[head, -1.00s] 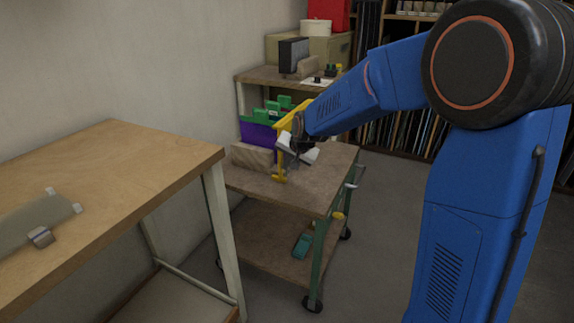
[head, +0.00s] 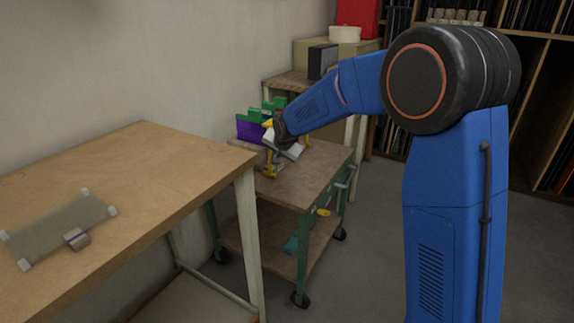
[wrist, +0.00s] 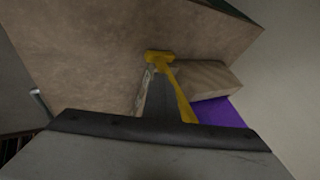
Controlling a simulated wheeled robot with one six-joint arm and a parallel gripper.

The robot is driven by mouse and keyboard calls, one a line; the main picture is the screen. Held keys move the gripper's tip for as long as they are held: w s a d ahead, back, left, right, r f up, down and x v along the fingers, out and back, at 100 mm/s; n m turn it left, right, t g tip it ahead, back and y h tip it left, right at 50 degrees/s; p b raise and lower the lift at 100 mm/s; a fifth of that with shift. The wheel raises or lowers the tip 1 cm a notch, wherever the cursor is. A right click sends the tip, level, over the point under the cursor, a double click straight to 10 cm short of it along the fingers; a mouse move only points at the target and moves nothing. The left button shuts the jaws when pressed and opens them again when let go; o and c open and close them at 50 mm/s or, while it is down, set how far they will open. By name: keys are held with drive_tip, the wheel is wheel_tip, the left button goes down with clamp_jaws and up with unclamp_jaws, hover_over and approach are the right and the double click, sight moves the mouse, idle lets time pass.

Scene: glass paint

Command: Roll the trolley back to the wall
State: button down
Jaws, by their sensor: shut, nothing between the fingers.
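The trolley (head: 312,170) has a brown top, a lower shelf, green legs and dark castors. It stands between the wooden table and the back stand, its left side partly hidden by the table. Its top also fills much of the wrist view (wrist: 85,60). My gripper (head: 275,155) is shut and empty, low over the trolley's left part, beside a yellow tool (head: 268,171). In the wrist view the yellow tool (wrist: 160,57) shows just beyond the finger; I cannot tell whether they touch. The wall (head: 150,60) is on the left, behind the trolley.
The wooden table (head: 160,170) stands close at left, with a glass pane (head: 60,228) on it. A purple rack with green pieces (head: 248,128) is on the trolley top. A stand (head: 290,82) with boxes is behind. Grey floor (head: 375,220) is open to the right.

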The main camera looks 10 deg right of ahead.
drive_tip(key=w+a, duration=0.2)
drive_tip(key=a, duration=0.1)
drive_tip(key=shift+w+a+r, duration=0.1)
drive_tip(key=shift+w+a, duration=0.1)
drive_tip(key=shift+r, duration=0.1)
idle(0.3)
